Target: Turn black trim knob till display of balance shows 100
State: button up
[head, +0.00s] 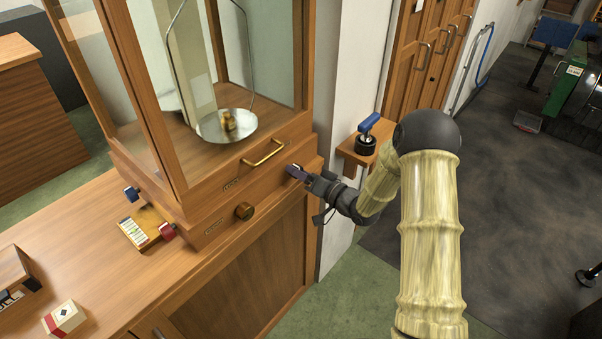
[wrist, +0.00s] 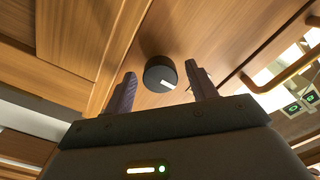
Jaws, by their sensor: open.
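The black trim knob (wrist: 160,73) is on the wooden front of the balance case, with a white pointer mark on its face. It shows in the wrist view between the two fingers of my gripper (wrist: 160,90), which are open on either side and apart from it. In the head view my gripper (head: 298,173) is at the right end of the balance base (head: 225,208) and hides the knob. Green-lit digits of a display (wrist: 300,103) show at the right of the wrist view, too small to read surely.
A wall shelf (head: 352,152) with a blue-handled object (head: 368,130) is close to my arm. Small boxes (head: 64,317) lie on the bench.

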jog(key=c, duration=1)
jog(key=shift+f+n+b, duration=0.1)
jog(key=shift+n+b, duration=0.3)
jog(key=shift+b, duration=0.1)
jog(key=shift+n+b, duration=11.6)
jog(key=shift+b, duration=1.3)
